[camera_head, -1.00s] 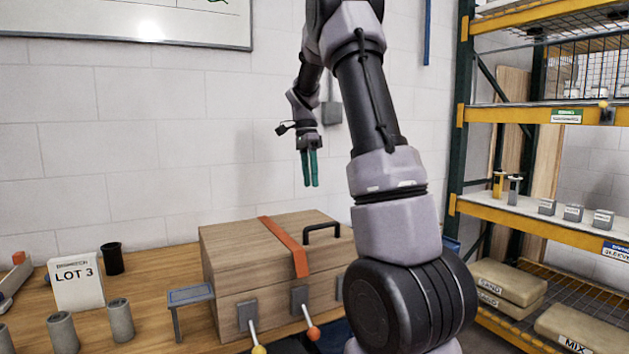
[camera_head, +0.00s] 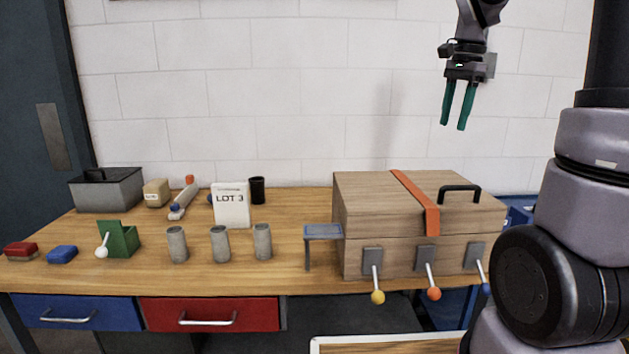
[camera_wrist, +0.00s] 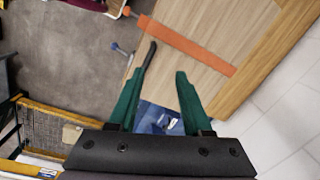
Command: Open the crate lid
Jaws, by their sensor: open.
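The wooden crate (camera_head: 390,258) stands at the right end of the workbench, and its lid (camera_head: 365,192) is down. An orange strap (camera_head: 415,201) runs across the lid and down its front. A black handle (camera_head: 459,188) is on the lid's right part. Three front latches have levers hanging down and outward, with a yellow knob (camera_head: 378,297), an orange knob (camera_head: 434,294) and a blue knob (camera_head: 485,289). My gripper (camera_head: 453,127) is open and empty, well above the crate, fingers down. The wrist view shows the lid (camera_wrist: 205,25) beyond the green fingers (camera_wrist: 160,75).
A small blue-topped stand (camera_head: 323,232) is just left of the crate. Grey cylinders (camera_head: 220,244), a LOT 3 sign (camera_head: 231,206), a black cup (camera_head: 257,190) and a grey bin (camera_head: 107,190) are further left. The air between gripper and lid looks clear.

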